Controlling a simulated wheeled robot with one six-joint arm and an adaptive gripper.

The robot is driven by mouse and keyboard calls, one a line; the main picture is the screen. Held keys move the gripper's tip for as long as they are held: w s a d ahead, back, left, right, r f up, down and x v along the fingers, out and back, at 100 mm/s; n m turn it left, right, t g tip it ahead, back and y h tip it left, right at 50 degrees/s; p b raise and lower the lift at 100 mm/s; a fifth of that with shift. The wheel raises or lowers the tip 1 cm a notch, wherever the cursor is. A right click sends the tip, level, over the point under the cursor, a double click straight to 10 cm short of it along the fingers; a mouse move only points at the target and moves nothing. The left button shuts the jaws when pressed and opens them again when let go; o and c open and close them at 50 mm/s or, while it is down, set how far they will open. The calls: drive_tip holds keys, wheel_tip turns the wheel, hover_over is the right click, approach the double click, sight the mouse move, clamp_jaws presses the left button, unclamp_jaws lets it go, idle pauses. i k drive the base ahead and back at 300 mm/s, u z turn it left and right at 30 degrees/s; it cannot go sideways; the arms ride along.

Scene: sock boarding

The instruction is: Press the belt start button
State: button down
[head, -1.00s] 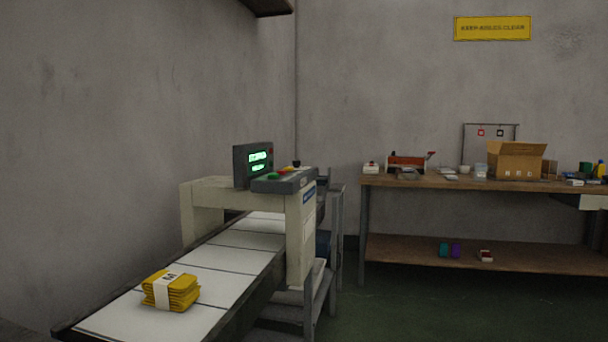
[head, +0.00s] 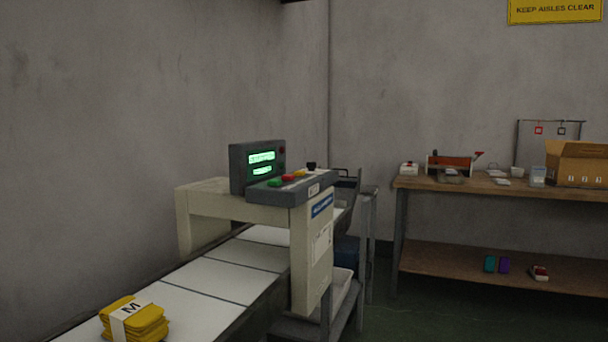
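The control panel (head: 312,190) sits on top of the cream frame that spans the belt, in the middle of the head view. It carries a row of coloured buttons: a green button (head: 275,183), a red button (head: 288,178), a yellow one (head: 299,173) and a black knob (head: 311,166). Their labels are too small to read. Behind the row stands a grey display box (head: 240,168) with two lit green readouts. The white belt (head: 200,300) runs under the frame. My gripper is not in view.
A yellow sock bundle with a white band marked M (head: 148,322) lies on the belt at the lower left. A wooden workbench (head: 440,185) with a cardboard box (head: 580,165) and small items stands at the right. Green floor shows between belt and bench.

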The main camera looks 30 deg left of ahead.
sight(272, 182)
drive_tip(key=i, duration=0.8)
drive_tip(key=u, duration=2.15)
